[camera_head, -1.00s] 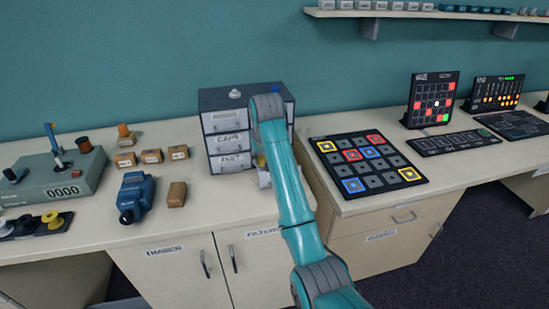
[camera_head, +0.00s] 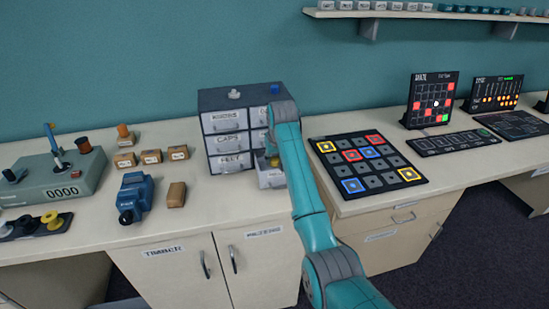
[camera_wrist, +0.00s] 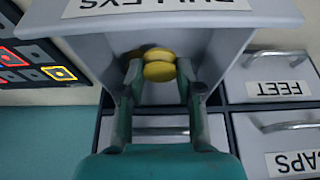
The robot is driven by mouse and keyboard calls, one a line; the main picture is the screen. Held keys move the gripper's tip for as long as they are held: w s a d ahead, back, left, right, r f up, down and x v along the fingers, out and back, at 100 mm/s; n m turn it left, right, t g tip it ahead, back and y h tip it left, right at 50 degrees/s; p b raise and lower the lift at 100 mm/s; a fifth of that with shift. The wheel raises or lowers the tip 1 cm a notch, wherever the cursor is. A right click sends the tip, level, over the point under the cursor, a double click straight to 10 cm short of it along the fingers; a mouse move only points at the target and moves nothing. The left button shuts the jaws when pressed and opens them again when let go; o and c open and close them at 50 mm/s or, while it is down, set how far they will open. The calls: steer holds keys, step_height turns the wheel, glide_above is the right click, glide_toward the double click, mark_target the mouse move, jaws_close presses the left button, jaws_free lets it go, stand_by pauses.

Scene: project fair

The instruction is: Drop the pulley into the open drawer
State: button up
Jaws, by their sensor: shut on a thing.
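The yellow pulley (camera_wrist: 160,71) is between the two fingers of my gripper (camera_wrist: 159,66) in the wrist view, and my gripper is shut on it. The open drawer (camera_head: 271,180) sticks out from the bottom right of the small drawer cabinet (camera_head: 225,98). In the wrist view the drawer (camera_wrist: 245,25) appears upside down, with a label reading PULLEYS on its front. The pulley and fingertips are over the drawer's opening. I cannot tell how far above its floor they are. In the head view my arm partly hides the drawer and the pulley.
A small blue thing (camera_head: 275,88) stands on the cabinet top. A black panel with coloured squares (camera_head: 368,165) lies to the right. A blue motor-like thing (camera_head: 135,195) and wooden blocks (camera_head: 176,195) lie left.

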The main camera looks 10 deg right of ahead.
steer(key=shift+f, duration=0.6)
steer(key=o, duration=0.7)
steer(key=shift+o, duration=0.2)
steer(key=shift+r, duration=0.25)
steer(key=v, duration=1.2)
steer(key=shift+r, duration=0.45)
